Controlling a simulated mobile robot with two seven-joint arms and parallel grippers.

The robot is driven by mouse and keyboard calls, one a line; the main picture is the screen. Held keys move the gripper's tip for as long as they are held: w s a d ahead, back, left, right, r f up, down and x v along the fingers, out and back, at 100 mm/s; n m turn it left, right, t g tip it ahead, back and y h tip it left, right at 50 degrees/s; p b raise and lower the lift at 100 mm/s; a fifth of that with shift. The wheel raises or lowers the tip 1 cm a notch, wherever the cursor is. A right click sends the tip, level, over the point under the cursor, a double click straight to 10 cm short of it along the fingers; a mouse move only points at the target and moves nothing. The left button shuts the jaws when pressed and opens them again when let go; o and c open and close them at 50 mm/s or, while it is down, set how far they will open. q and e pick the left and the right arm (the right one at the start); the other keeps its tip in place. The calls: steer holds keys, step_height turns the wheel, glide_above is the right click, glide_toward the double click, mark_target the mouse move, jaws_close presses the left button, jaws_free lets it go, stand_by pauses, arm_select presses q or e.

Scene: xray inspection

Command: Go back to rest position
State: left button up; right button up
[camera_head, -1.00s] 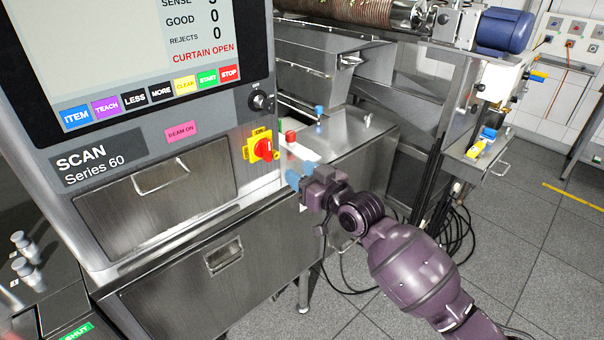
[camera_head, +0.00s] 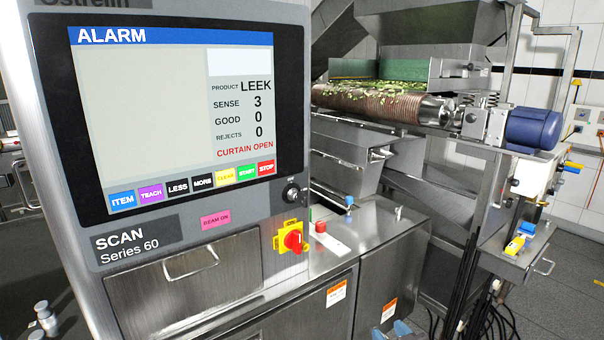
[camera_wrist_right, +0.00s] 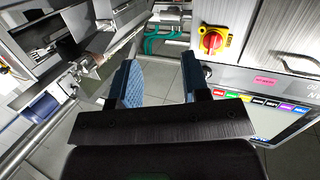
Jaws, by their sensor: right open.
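My right gripper (camera_wrist_right: 158,82) shows in the right wrist view with its two blue-padded fingers apart and nothing between them. In the head view only blue fingertips of my right gripper (camera_head: 402,329) show at the bottom edge. The gripper is in front of and below the steel cabinet, apart from it. My left gripper is in no view. The scanner (camera_head: 140,243) stands at the left, its screen (camera_head: 150,110) reading ALARM, LEEK and CURTAIN OPEN. Its red and yellow rotary switch (camera_head: 290,238) also shows in the right wrist view (camera_wrist_right: 213,40).
A roller conveyor (camera_head: 370,103) with green scraps and a blue motor (camera_head: 533,130) stand at the back right. A small shelf (camera_head: 510,258) holds blue and yellow items. Hanging cables (camera_head: 468,280) are at the lower right. Floor right of them looks clear.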

steer(key=s+d+f+m+g+h, duration=0.1)
steer(key=s+d+f+g+h, duration=0.1)
steer(key=s+d+f, duration=0.3)
steer(key=s+d+f+m+g+h, duration=0.2)
steer(key=s+d+f, duration=0.2)
steer(key=s+f, duration=0.7)
steer(key=s, duration=0.6)
steer(key=shift+s+d+f+h, duration=0.15)
steer(key=shift+d+f+h, duration=0.2)
steer(key=shift+d+h, duration=0.05)
